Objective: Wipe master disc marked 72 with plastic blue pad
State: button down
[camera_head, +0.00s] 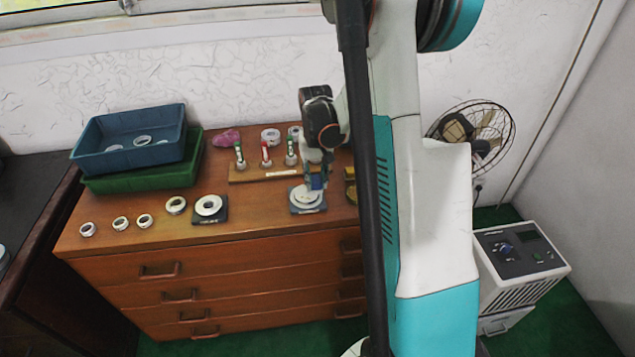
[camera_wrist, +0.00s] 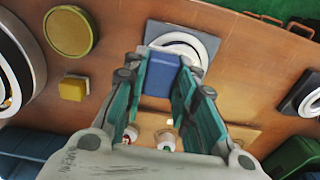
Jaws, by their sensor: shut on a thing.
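My gripper (camera_head: 315,171) is shut on a blue pad (camera_head: 316,183), gripped between both fingers in the wrist view (camera_wrist: 161,76). The pad is at a pale disc (camera_head: 304,194) on a dark square plate (camera_head: 308,210), right of the middle of the dresser top. In the wrist view the disc (camera_wrist: 186,42) shows partly behind the pad. I cannot tell whether pad and disc touch. Another pale ring (camera_head: 208,204) sits on a second dark plate (camera_head: 222,217) to the left. The plate markings are too small to read, so I cannot tell which is 72.
Several loose rings, such as one at the left (camera_head: 87,229), lie along the dresser top (camera_head: 262,212). A blue tray (camera_head: 92,155) rests on a green one (camera_head: 110,184). A wooden stand (camera_head: 245,175) holds upright coloured items behind the disc. A yellow block (camera_wrist: 73,88) lies nearby.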

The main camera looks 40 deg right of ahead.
aim_at(317, 179)
jog(key=shift+d+r+p, duration=0.15)
jog(key=shift+r+p, duration=0.3)
jog(key=shift+r, duration=0.5)
jog(key=shift+r+p, duration=1)
jog(key=shift+r, duration=0.65)
